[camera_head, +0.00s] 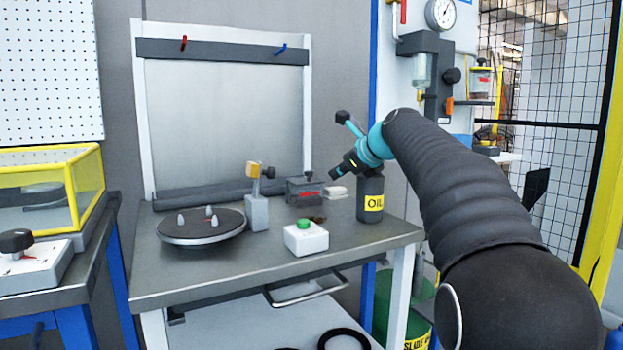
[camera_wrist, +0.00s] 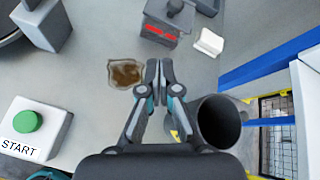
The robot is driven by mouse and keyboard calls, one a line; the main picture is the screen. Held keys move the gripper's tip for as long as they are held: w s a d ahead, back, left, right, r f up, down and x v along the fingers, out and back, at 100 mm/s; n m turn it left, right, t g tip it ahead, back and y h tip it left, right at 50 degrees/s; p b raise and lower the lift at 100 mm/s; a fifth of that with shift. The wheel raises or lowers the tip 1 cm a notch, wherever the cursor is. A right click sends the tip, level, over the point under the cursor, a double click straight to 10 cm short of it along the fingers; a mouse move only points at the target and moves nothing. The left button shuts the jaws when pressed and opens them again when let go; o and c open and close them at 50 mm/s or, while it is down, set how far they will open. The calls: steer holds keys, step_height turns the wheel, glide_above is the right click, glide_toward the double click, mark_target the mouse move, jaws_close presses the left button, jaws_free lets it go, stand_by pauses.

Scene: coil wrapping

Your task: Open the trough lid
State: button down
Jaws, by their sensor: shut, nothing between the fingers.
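A small dark grey box (camera_head: 304,190) with a knob on top and a red marking sits at the back of the workbench; it appears to be the trough with its lid on. In the wrist view the box (camera_wrist: 160,28) lies beyond my fingertips, a little left of centre, with its knob at the top edge. My gripper (camera_head: 336,172) is above the bench, to the right of the box and near the oil can. In the wrist view my gripper (camera_wrist: 158,68) has its fingers together, empty, and apart from the box.
The oil can (camera_head: 371,200) stands close under my arm; its open top (camera_wrist: 219,121) shows at the right. A white start box (camera_head: 306,240) with a green button, a brown spill (camera_wrist: 125,73), a white block (camera_wrist: 209,42) and a round plate (camera_head: 201,227) are nearby.

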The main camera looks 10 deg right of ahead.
mark_target(312, 182)
steer(key=shift+m+t, duration=0.3)
steer(key=shift+m, duration=0.5)
steer(key=x, duration=0.4)
steer(key=r+x, duration=0.1)
steer(key=x, duration=0.2)
steer(key=w+d+x, duration=0.1)
steer(key=x, duration=0.3)
steer(key=shift+w+a+r, duration=0.1)
steer(key=shift+w, duration=0.25)
